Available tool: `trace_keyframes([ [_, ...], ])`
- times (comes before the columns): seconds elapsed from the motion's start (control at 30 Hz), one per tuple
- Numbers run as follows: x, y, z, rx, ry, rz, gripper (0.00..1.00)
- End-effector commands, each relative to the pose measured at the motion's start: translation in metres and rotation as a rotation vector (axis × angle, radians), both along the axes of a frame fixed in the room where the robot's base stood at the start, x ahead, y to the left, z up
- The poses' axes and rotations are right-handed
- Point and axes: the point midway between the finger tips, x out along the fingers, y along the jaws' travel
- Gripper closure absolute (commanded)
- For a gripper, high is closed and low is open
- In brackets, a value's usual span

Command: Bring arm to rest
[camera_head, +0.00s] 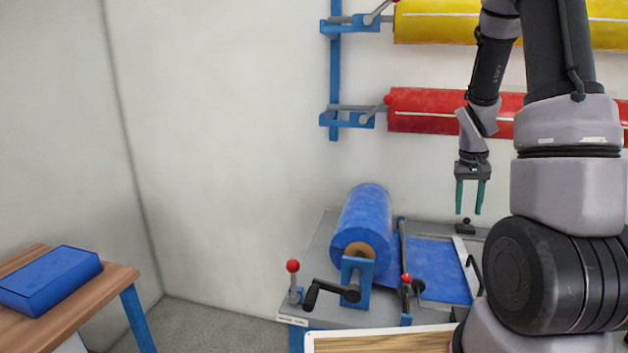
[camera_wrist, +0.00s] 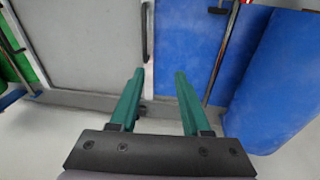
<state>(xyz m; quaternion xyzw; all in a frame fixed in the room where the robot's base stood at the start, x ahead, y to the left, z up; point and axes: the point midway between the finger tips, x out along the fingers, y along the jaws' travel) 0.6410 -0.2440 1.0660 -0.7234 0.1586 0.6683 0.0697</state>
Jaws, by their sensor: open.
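My gripper (camera_head: 470,197) hangs from my arm at the right of the head view, fingers pointing down. Its two green fingers are apart with nothing between them. It is above the back part of a grey bench (camera_head: 318,262) that carries a blue roll (camera_head: 365,218) and a blue sheet (camera_head: 435,270). In the wrist view, the open gripper (camera_wrist: 158,75) shows over the bench, with the blue sheet (camera_wrist: 190,45) beyond the fingertips. My arm's larger links hide the right part of the bench.
A yellow roll (camera_head: 440,22) and a red roll (camera_head: 430,108) hang on blue wall brackets behind my arm. Red-knobbed levers (camera_head: 293,268) and a black crank (camera_head: 330,291) stick up at the bench front. A wooden table (camera_head: 98,284) with a blue box (camera_head: 50,280) stands left, with clear floor between.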

Motion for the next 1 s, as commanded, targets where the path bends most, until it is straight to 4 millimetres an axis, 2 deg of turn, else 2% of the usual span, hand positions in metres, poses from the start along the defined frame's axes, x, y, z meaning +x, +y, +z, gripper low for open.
trace_keyframes([
  [0.03,-0.001,0.013,0.027,0.017,-0.048,-0.006,0.53],
  [0.2,-0.017,0.054,0.098,0.082,-0.169,-0.026,0.53],
  [0.37,-0.045,0.092,0.155,0.144,-0.276,-0.03,0.53],
  [0.5,-0.077,0.123,0.198,0.198,-0.367,-0.023,0.53],
  [0.6,-0.103,0.144,0.223,0.237,-0.428,-0.015,0.53],
  [0.73,-0.136,0.165,0.245,0.278,-0.493,-0.001,0.53],
  [0.9,-0.164,0.182,0.259,0.313,-0.543,0.011,0.53],
  [1.0,-0.171,0.186,0.261,0.321,-0.554,0.014,0.53],
])
